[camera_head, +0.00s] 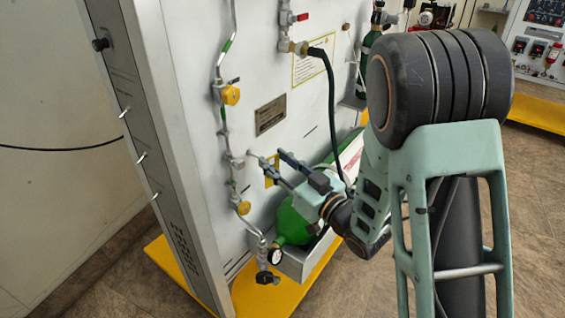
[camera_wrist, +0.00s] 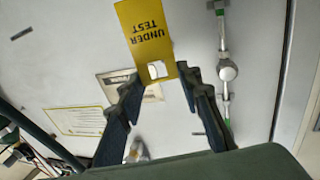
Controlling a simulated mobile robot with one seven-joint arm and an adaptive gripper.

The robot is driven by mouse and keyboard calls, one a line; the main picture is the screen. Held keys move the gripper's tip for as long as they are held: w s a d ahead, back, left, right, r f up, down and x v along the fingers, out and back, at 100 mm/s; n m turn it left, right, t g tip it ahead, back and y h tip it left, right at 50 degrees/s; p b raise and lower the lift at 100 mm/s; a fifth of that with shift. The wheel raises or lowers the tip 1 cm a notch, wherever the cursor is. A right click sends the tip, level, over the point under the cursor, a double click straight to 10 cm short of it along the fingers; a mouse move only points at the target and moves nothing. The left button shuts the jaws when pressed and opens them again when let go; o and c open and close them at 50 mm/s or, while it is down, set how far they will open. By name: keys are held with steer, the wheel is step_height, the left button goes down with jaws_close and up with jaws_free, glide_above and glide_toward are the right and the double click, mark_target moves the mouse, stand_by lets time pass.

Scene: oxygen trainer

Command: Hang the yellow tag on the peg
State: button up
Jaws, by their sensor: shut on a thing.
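The yellow tag (camera_wrist: 147,40) reads "UNDER TEST" upside down in the wrist view, with a pale square opening near its gripped end. My gripper (camera_wrist: 163,77) is shut on that end, one dark finger on each side. In the head view the tag (camera_head: 271,171) is partly hidden by my gripper (camera_head: 268,157), close to the white panel. A small pale stub (camera_head: 252,153) shows beside the fingertips; I cannot tell whether it is the peg. I cannot tell whether anything passes through the tag's opening or whether the tag touches the panel.
A pipe with yellow-handled valves (camera_head: 231,95) runs down the panel left of my gripper. A green cylinder (camera_head: 294,224) lies below it, and a black hose (camera_head: 331,110) hangs to the right. A brown plate (camera_head: 270,115) sits above. Pale rods (camera_head: 141,157) stick out from the panel's side.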

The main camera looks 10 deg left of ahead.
steer(key=shift+w+a+f+b, duration=0.2)
steer(key=shift+w+a, duration=0.1)
steer(key=shift+a, duration=0.45)
steer(key=shift+w+a+f+b, duration=0.25)
steer(key=shift+w+a, duration=0.05)
steer(key=shift+a, duration=0.4)
steer(key=shift+w+a+f+b, duration=0.2)
steer(key=shift+w+a, duration=0.1)
steer(key=shift+a, duration=0.45)
steer(key=o, duration=1)
steer(key=shift+c, duration=0.2)
